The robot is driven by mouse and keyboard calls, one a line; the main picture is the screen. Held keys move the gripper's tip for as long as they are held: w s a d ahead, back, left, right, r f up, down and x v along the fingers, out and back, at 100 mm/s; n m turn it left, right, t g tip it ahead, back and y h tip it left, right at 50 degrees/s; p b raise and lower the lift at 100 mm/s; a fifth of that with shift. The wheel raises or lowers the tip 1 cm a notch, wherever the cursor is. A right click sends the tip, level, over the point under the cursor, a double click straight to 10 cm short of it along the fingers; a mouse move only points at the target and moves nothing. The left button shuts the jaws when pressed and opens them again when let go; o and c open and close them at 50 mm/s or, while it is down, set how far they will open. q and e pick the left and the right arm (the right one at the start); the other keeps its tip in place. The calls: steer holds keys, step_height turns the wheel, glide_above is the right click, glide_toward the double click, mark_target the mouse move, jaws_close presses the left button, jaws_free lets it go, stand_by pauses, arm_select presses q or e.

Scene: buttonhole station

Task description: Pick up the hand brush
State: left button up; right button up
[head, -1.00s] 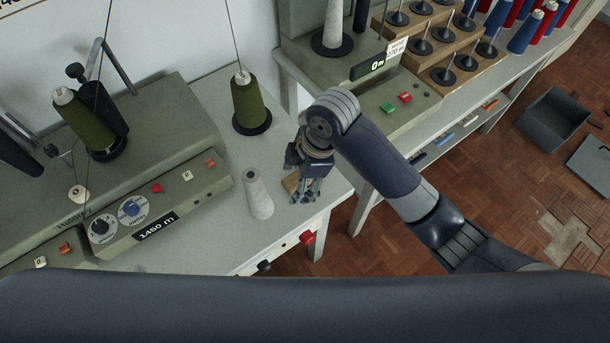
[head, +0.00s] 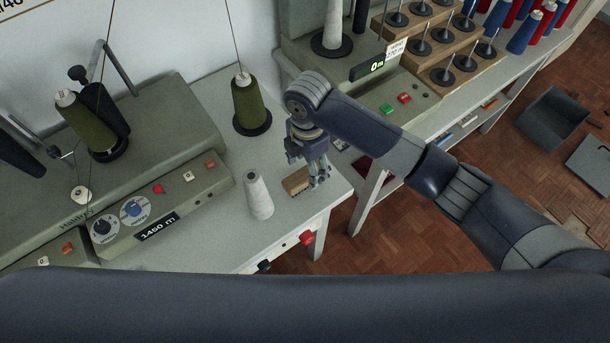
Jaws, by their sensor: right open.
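The hand brush (head: 295,183) lies on the pale table near its right front corner. It has a tan wooden back, with dark bristles just visible along its lower edge. My right gripper (head: 319,182) points down at the brush's right end, with its fingers apart. Its fingers hide that end of the brush, and I cannot tell whether they touch it. My left gripper is out of view.
A pale empty cone (head: 258,195) stands on the table just left of the brush. An olive thread cone (head: 249,105) stands behind it. The winding machine (head: 150,205) fills the left side. The table's right edge is close to the gripper.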

mark_target(305, 174)
steer(key=shift+w+a+f+p, duration=0.15)
steer(key=shift+f+p, duration=0.25)
steer(key=shift+f, duration=1.8)
steer(key=shift+c, duration=0.3)
steer(key=shift+a, duration=0.1)
steer(key=c, duration=1.1)
steer(key=shift+c, duration=0.2)
step_height(305, 174, up, 10)
steer(key=shift+r+b, duration=0.1)
steer(key=shift+b, duration=0.6)
